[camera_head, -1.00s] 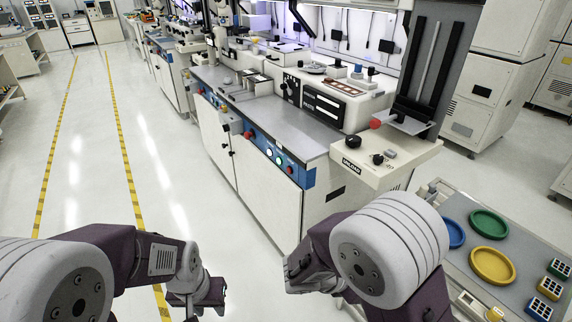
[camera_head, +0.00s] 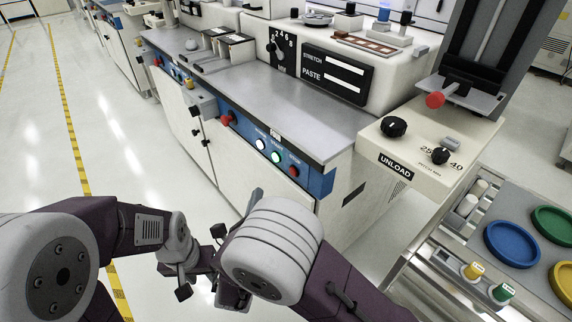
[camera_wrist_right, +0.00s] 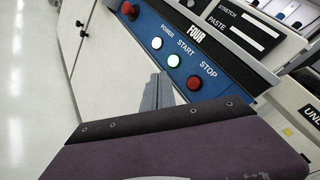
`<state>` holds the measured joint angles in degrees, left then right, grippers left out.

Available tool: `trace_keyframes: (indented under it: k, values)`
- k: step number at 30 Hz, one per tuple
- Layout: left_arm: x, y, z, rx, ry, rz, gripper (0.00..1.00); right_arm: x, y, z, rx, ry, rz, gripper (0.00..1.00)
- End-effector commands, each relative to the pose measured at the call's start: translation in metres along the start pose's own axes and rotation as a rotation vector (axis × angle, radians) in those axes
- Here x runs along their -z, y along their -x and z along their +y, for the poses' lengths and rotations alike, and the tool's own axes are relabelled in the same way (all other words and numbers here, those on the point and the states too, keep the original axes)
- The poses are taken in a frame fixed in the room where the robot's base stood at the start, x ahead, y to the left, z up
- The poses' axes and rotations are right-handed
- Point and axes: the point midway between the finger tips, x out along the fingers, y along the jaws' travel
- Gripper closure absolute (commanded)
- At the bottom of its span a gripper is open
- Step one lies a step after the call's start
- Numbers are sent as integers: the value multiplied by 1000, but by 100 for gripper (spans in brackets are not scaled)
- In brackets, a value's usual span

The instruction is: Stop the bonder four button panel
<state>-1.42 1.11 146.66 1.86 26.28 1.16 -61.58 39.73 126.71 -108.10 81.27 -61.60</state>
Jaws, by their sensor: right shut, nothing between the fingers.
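The blue FOUR panel (camera_head: 316,184) is on the front of the near bonder cabinet. It also shows in the right wrist view (camera_wrist_right: 225,80), labelled POWER, START and STOP. The power button (camera_wrist_right: 157,43) is white, the start button (camera_wrist_right: 174,61) glows green, and the stop button (camera_wrist_right: 194,83) is red. In the head view the stop button (camera_head: 293,171) is at the right of the row. My right gripper (camera_head: 257,195) is shut and empty, below and in front of the panel, apart from the buttons. My left gripper (camera_head: 200,262) appears open and empty, over the floor.
A red knob (camera_head: 227,119) stands out left of the buttons. The UNLOAD shelf (camera_head: 420,160) juts out at the right. A cart (camera_head: 440,262) with coloured dishes stands at the lower right. The floor (camera_head: 125,150) left of the cabinets is open.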

Motion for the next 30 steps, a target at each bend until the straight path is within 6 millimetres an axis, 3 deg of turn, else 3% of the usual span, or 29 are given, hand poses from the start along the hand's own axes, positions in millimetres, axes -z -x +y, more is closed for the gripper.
trace_keyframes:
  k: [13, 30]
  values:
    - [0, -2, 0, 0, 0, 0, 64, 0, -2, 0, -2, 7, -10, 100]
    - [-2, -14, 0, 0, 0, 0, 64, 37, -54, -38, -1, 5, -8, 100]
